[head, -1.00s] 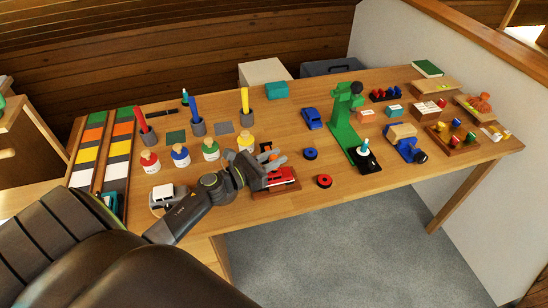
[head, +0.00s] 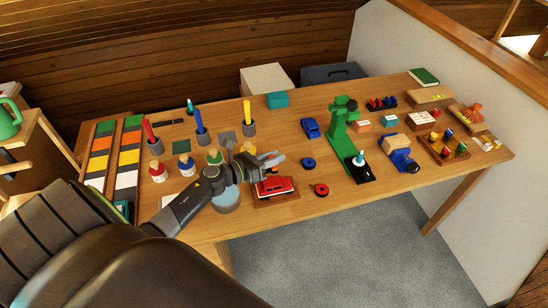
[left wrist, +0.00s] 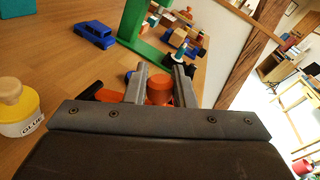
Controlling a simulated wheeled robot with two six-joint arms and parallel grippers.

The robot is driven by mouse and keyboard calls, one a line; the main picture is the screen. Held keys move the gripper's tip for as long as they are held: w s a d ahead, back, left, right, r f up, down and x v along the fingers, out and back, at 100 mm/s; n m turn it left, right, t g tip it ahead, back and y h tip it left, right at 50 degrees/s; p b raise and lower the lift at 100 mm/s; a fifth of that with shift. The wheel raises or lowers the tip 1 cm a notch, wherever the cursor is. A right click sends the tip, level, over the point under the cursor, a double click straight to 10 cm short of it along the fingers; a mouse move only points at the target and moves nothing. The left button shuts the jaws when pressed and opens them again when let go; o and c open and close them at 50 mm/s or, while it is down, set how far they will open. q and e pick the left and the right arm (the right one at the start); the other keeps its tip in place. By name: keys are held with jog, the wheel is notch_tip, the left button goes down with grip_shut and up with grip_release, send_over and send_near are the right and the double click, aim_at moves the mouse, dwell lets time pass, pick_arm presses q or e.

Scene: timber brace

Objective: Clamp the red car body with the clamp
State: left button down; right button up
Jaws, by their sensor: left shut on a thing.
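The red car body (head: 275,185) sits on a wooden block near the front edge of the table in the head view. My left gripper (head: 272,160) is just above and behind it, with the fingers pointing right. In the left wrist view the fingers (left wrist: 160,83) are shut on an orange-red piece (left wrist: 159,90), which looks like part of the clamp. A black part shows left of the fingers. Most of the clamp is hidden by the gripper. I cannot tell whether it touches the car body. My right gripper is not in view.
A green press (head: 342,135) stands right of the car body. A red wheel (head: 321,189) and a blue wheel (head: 308,163) lie between them. A glue bottle (left wrist: 18,108) is close left of the gripper. A blue car (head: 311,128) stands farther back.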

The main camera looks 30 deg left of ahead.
pick_arm(q)
jog(key=shift+w+a+r, duration=0.15)
jog(key=shift+w+r, duration=0.05)
jog(key=shift+r, duration=0.1)
jog(key=c, duration=1.2)
grip_release()
jog(key=shift+c, duration=0.2)
jog(key=shift+a+f, duration=0.1)
jog(key=shift+s, duration=0.1)
jog(key=shift+s+a, duration=0.15)
jog(key=shift+s, duration=0.3)
jog(key=b+v, duration=0.4)
jog(key=v, duration=1.2)
jog(key=shift+s+b, duration=0.2)
jog(key=shift+b, duration=0.2)
